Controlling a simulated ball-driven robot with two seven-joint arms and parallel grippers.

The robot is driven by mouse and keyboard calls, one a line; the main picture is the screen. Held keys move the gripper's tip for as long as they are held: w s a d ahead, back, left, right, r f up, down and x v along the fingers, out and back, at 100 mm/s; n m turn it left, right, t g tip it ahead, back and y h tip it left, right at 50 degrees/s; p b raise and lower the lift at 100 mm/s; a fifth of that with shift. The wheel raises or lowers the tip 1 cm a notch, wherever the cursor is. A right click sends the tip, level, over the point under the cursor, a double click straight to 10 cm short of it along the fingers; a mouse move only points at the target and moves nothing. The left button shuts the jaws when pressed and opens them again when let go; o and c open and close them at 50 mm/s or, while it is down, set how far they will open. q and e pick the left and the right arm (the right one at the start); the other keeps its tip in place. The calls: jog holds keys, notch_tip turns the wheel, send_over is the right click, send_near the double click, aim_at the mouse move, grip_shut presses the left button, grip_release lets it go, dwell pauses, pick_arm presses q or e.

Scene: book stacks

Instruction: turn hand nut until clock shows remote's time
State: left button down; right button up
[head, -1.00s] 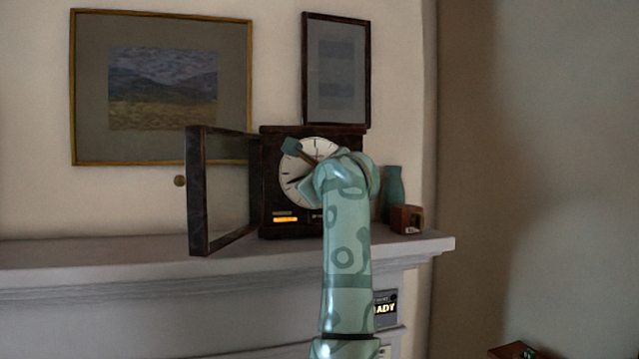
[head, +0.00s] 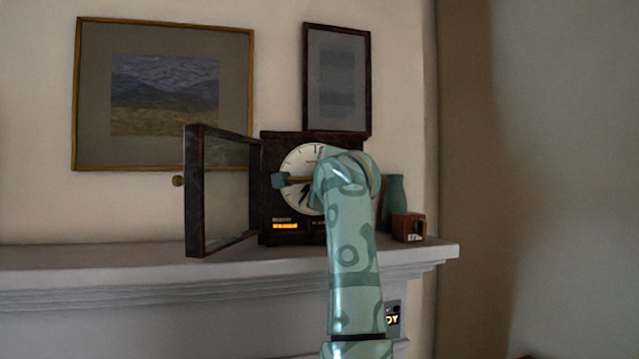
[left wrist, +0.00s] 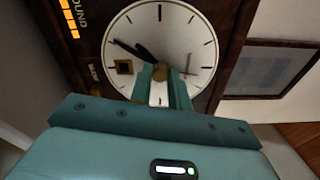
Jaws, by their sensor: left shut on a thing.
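A dark wooden clock (head: 268,215) with a white dial (head: 300,160) stands on the mantel, its glass door (head: 195,195) swung open to the left. My left gripper (left wrist: 162,80) reaches the middle of the dial and is shut on the brass hand nut (left wrist: 161,71). In the head view my forearm covers the right part of the dial and the nut. Dark clock hands (left wrist: 133,49) run from the centre toward the upper left in the wrist view; in the head view they point to the lower left. I cannot make out a remote. My right gripper is not in view.
An amber lit label (head: 285,226) glows on the clock front. A teal vase (head: 394,200) and a small brown box (head: 408,227) stand right of the clock on the mantel (head: 100,256). A partly hidden lettered panel (head: 392,320) is below. The mantel's left part is clear.

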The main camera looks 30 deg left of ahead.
pick_arm(q)
jog(key=shift+f, duration=0.15)
jog(key=c, duration=1.3)
grip_release()
jog(key=v, duration=1.6)
jog(key=shift+s+d+b, duration=0.1)
jog(key=shift+d+b, duration=0.05)
jog(key=shift+b, duration=0.15)
